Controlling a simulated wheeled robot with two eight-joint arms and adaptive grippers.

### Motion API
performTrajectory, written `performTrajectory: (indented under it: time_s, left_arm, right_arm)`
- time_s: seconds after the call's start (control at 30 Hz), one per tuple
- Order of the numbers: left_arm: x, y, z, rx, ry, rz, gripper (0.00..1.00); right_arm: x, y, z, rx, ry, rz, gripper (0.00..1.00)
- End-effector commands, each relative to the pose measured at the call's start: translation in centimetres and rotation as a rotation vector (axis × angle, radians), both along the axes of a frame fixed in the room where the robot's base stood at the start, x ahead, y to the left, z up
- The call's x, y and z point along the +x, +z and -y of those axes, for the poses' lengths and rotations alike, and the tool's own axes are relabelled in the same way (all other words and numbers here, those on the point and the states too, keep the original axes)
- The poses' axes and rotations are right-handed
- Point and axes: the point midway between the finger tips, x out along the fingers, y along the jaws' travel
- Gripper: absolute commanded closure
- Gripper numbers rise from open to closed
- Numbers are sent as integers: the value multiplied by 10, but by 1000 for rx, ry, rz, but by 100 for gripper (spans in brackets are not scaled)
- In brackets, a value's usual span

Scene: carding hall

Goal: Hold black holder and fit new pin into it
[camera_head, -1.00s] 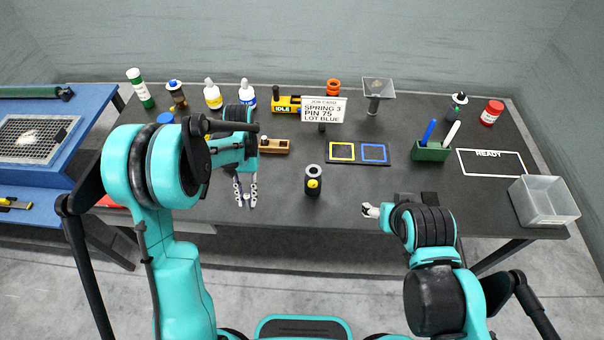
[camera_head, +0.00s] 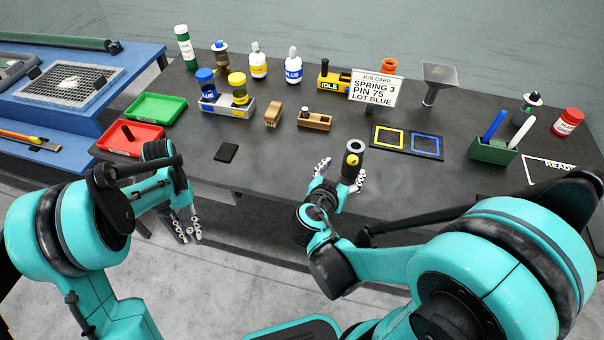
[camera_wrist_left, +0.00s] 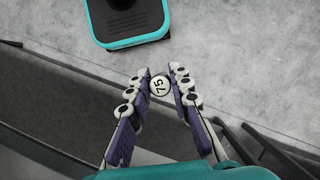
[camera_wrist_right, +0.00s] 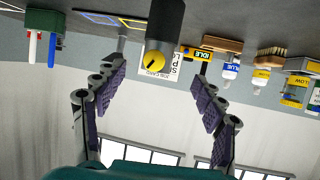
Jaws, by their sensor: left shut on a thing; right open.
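The black holder (camera_head: 352,167), a short upright cylinder with a grey ring top and a yellow knob, stands near the table's front edge. My left gripper (camera_head: 187,228) is in front of the table edge, over the floor. In the left wrist view it is shut on a small round pin (camera_wrist_left: 160,85) marked 75, seen end-on.
The job card (camera_head: 375,88) reads SPRING 3, PIN 75, LOT BLUE. A red tray (camera_head: 150,150) with a dark piece in it, a green tray (camera_head: 178,104) and a black pad (camera_head: 226,152) lie at left. A green pen holder (camera_head: 494,151) stands at right.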

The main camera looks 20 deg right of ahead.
Motion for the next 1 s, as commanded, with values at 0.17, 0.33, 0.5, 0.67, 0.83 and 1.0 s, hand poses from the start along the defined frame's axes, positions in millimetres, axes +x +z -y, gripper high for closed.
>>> performTrajectory:
  time_s: [0.17, 0.33, 0.5, 0.67, 0.83, 1.0]
  left_arm:
    - [0, -10, 0, 0, 0, 0, 100]
    - [0, -21, 0, 0, 0, 0, 100]
    - [0, -30, 0, 0, 0, 0, 100]
    - [0, -34, 0, 0, 0, 0, 100]
    - [0, -35, 0, 0, 0, 0, 100]
    - [0, -34, 0, 0, 0, 0, 100]
  right_arm:
    - [18, -12, 19, 0, -7, 1, 30]
    - [42, -26, 40, 0, -6, 0, 30]
    - [62, -36, 57, 0, -4, -1, 30]
    - [74, -42, 67, 0, -2, -1, 30]
    - [78, -43, 71, 1, 0, -1, 30]
    - [79, -43, 71, 1, 0, -1, 30]
